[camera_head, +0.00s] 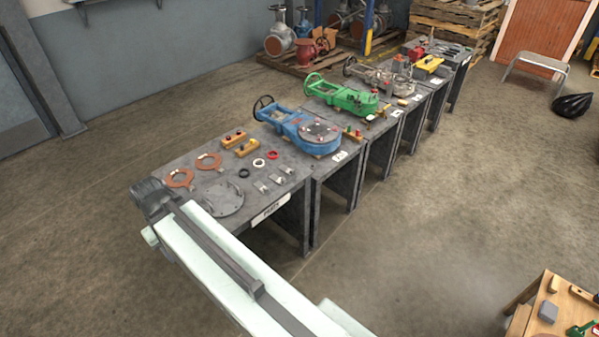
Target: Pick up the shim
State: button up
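No thing in view is plainly identifiable as the shim. Several small grey metal pieces (275,179) lie in a short row on the nearest grey table (205,150), towards its right edge; at this size I cannot tell whether one is the shim. My pale arm rises from the bottom of the view and reaches a dark joint at the table's near left corner, covering part of that table's near side. My gripper is not in view, so its opening and anything in it are hidden.
The near table also holds orange-brown rings (180,178), yellow blocks (246,147) and a grey round plate (224,199). Further tables bear a blue valve (312,133) and a green valve (345,97). A wooden table (529,316) stands bottom right. Open floor lies between.

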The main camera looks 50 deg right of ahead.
aim_at(285, 168)
jog(key=z, duration=0.15)
jog(key=i, duration=1)
jog(key=u, duration=0.1)
